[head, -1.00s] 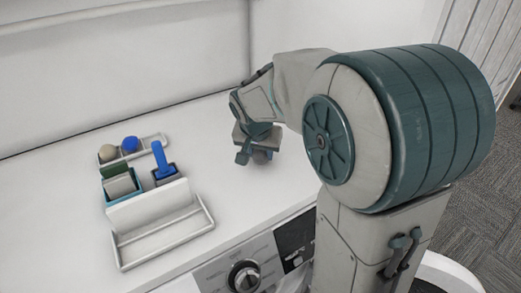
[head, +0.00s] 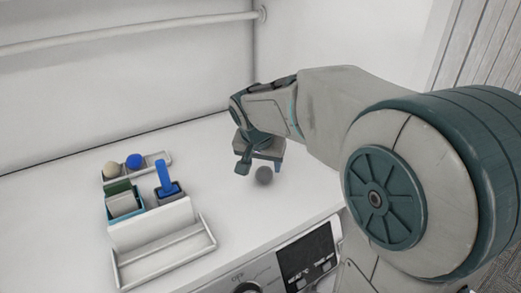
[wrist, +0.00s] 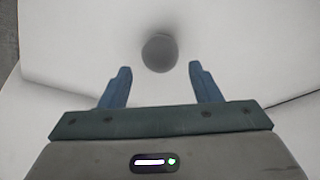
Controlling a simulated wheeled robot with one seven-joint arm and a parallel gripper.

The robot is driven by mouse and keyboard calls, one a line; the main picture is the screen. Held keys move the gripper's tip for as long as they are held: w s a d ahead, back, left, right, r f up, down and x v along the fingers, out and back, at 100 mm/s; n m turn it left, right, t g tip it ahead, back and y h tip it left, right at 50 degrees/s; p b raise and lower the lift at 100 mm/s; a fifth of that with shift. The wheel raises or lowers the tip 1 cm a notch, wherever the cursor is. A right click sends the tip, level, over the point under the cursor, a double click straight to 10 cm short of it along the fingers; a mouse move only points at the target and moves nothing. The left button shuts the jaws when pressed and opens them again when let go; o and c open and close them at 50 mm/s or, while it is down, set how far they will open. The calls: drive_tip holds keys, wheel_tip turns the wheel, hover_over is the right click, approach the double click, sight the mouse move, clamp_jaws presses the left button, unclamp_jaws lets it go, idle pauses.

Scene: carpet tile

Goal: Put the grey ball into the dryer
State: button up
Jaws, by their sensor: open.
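The grey ball (head: 264,175) rests on the white top of the dryer, right of the middle of the head view. In the wrist view the ball (wrist: 160,53) lies just ahead of the fingertips, centred between their lines. My gripper (head: 259,168) is open and empty, above and just behind the ball; its two blue fingers (wrist: 160,70) are apart and not touching it. The dryer's front panel (head: 285,268) shows at the bottom with a knob and a dark display. Its door opening is not visible in the head view.
At the left stand a tray with a beige ball (head: 112,169) and a blue ball (head: 134,161), a teal-edged box (head: 124,204), a dark holder with a blue handle (head: 167,180), and a white rack (head: 165,257). A rail (head: 130,33) runs along the back wall. The surface around the grey ball is clear.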

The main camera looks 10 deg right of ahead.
drive_tip(key=v, duration=0.7)
drive_tip(key=s+d+f+n+g+y, duration=0.1)
drive_tip(key=s+d+f+n+y, duration=0.1)
drive_tip(key=s+f+n, duration=0.3)
drive_tip(key=s+f, duration=0.4)
drive_tip(key=s, duration=0.7)
drive_tip(key=shift+s+f, duration=0.25)
drive_tip(key=shift+s, duration=0.05)
drive_tip(key=shift+o, duration=0.5)
drive_tip(key=shift+s+d+f, duration=0.1)
drive_tip(key=shift+s+f, duration=0.1)
drive_tip(key=shift+s, duration=0.1)
drive_tip(key=m+h, duration=0.2)
drive_tip(key=m, duration=0.3)
approach(264, 169)
wheel_tip(264, 169, up, 3)
drive_tip(key=s, duration=0.2)
drive_tip(key=shift+t, duration=0.4)
drive_tip(key=x, duration=0.2)
drive_tip(key=p+x, duration=0.1)
drive_tip(key=x, duration=0.5)
drive_tip(key=shift+w+a+f, duration=0.15)
drive_tip(key=shift+a+f, duration=0.05)
drive_tip(key=shift+a, duration=0.15)
drive_tip(key=shift+p+x, duration=0.75)
drive_tip(key=shift+x, duration=2.05)
drive_tip(key=c, duration=1.1)
drive_tip(key=shift+c, duration=0.2)
drive_tip(key=shift+r, duration=0.15)
